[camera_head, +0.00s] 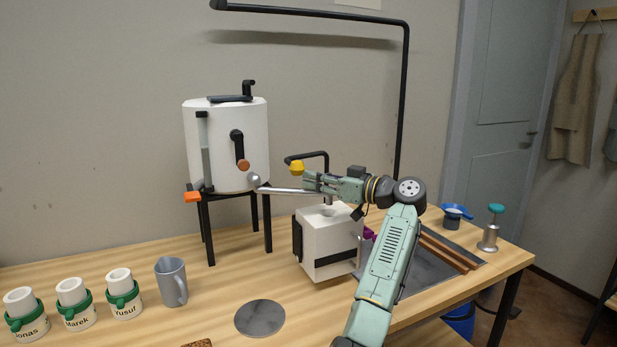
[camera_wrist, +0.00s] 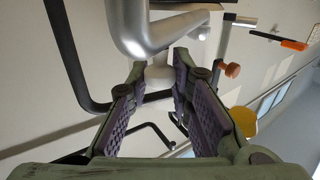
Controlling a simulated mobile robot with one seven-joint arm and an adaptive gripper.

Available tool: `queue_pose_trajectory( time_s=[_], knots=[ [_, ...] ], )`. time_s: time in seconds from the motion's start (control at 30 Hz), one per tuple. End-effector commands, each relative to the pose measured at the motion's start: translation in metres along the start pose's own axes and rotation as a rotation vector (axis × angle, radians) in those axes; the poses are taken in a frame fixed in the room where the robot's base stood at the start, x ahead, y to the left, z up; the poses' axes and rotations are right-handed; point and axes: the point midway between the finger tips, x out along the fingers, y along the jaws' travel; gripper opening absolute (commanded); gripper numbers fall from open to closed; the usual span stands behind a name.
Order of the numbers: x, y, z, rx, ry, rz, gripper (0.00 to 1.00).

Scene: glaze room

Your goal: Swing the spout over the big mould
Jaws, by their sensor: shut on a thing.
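The silver spout (camera_head: 285,190) runs right from a ball joint at the lower front of the white tank (camera_head: 225,140). In the wrist view the spout (camera_wrist: 150,28) crosses large at the top, close in front of my fingers. My gripper (camera_head: 306,181) is at the spout's outer part, shut on it; in the wrist view the fingers (camera_wrist: 158,95) flank a pale piece below the tube. The big mould (camera_head: 330,245), a white block with dark bands, stands upright on the table below my gripper, with a hole in its top. My gripper hides how the spout's end lines up with the hole.
Several things stand on the table: small named moulds (camera_head: 75,305) with green bands, a grey mug (camera_head: 172,283) and a round grey disc (camera_head: 260,318). A grey tray (camera_head: 422,272) lies behind my arm. A black pipe frame (camera_head: 405,100) rises behind.

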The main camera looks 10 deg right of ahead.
Motion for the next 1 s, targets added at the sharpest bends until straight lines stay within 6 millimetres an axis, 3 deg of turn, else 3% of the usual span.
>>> queue_pose_trajectory(
  time_s=[0.37, 0.4, 0.6, 0.7, 1.0],
  knots=[
    [0.0003, 0.0021, -0.0002, 0.001, 0.000, 0.005, 0.00],
    [0.0004, 0.0021, -0.0004, 0.001, 0.000, 0.005, 0.20],
    [0.0003, 0.0015, -0.0004, 0.001, 0.000, 0.003, 0.34],
    [0.0001, 0.0013, -0.0006, 0.001, 0.000, 0.002, 0.39],
    [-0.0022, 0.0012, -0.0007, 0.000, 0.001, 0.001, 0.39]
  ],
)
